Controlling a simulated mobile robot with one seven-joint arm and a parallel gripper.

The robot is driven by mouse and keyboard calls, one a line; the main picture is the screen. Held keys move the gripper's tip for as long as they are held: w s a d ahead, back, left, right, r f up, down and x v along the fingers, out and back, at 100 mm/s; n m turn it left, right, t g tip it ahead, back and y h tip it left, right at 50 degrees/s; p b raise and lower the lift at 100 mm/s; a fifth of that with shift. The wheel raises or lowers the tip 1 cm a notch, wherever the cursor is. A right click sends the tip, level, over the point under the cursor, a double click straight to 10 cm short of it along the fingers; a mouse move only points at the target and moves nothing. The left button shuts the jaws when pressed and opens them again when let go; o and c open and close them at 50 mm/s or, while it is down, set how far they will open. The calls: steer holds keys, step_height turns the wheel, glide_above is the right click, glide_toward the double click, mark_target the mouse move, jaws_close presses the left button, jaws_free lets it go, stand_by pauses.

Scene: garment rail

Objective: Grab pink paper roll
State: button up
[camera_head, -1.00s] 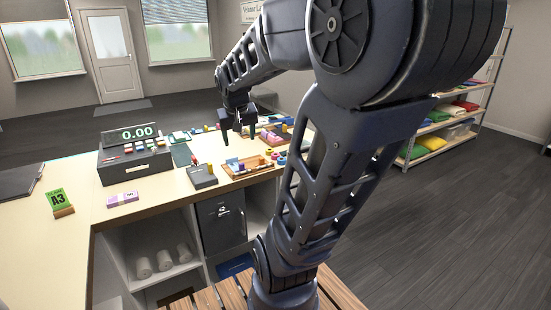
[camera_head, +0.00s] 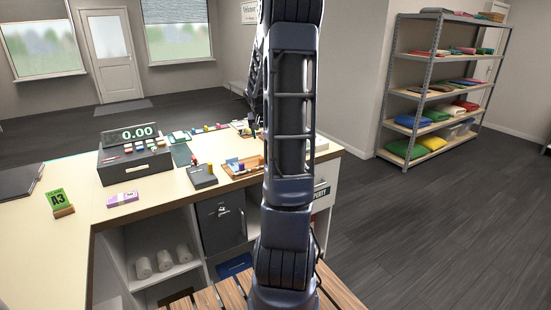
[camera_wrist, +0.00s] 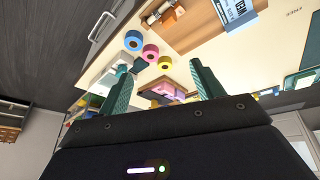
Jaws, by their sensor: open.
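The pink paper roll (camera_wrist: 150,52) is a short ring with a dark centre hole, lying on the pale counter in the wrist view. A blue roll (camera_wrist: 133,40) sits beside it on one side and a yellow roll (camera_wrist: 165,62) on the other. My gripper (camera_wrist: 161,77) is open, its two green fingers spread wide with nothing held between them. The pink roll shows beyond the fingertips, between them and nearer the left one. In the head view my arm hides the rolls and the gripper.
A wooden tray (camera_wrist: 205,30) with small goods is close to the rolls. Pink and other small items lie beyond the fingers. In the head view the counter (camera_head: 85,235) carries a register (camera_head: 135,163) and a card terminal (camera_head: 203,176). A shelf rack (camera_head: 432,90) stands right.

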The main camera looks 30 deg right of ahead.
steer(key=shift+m, duration=0.7)
steer(key=w+d+f, duration=0.1)
steer(key=d+f, duration=0.2)
steer(key=w+d+f, duration=0.2)
steer(key=d+f, duration=0.1)
steer(key=f, duration=0.1)
steer(key=w+d+f, duration=0.2)
steer(key=d+f, duration=0.1)
steer(key=f, duration=0.1)
steer(key=shift+w, duration=0.2)
steer(key=shift+w+x, duration=0.15)
steer(key=shift+x, duration=1.25)
steer(key=shift+w+x, duration=0.2)
steer(key=shift+x, duration=1.25)
steer(key=shift+r, duration=0.15)
steer(key=c, duration=1.1)
